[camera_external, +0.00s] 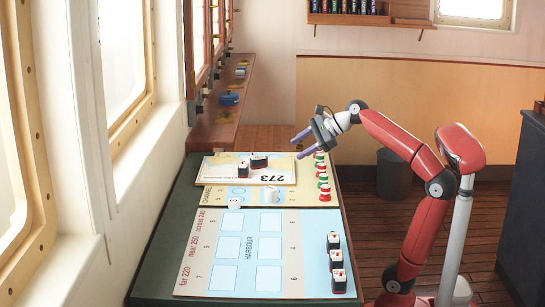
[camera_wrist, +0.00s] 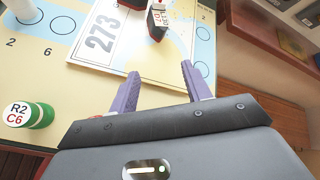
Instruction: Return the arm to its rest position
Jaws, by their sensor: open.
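My red arm (camera_external: 400,145) stands at the right of the table and reaches left over its far part. My gripper (camera_external: 303,146) is open and empty, with two purple fingers held above the board marked 273 (camera_external: 286,179). In the wrist view the fingers (camera_wrist: 160,85) are spread, with nothing between them. A dark block with a white top (camera_wrist: 157,20) stands on the board beyond the fingertips. A green and white round piece (camera_wrist: 40,116) sits left of the gripper in that view.
The HARBOUR board (camera_external: 222,262) lies on the near part of the table, with several dark blocks (camera_external: 337,262) along its right side. Several red, green and white pieces (camera_external: 322,177) line the middle board's right edge. A bin (camera_external: 393,174) is on the floor.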

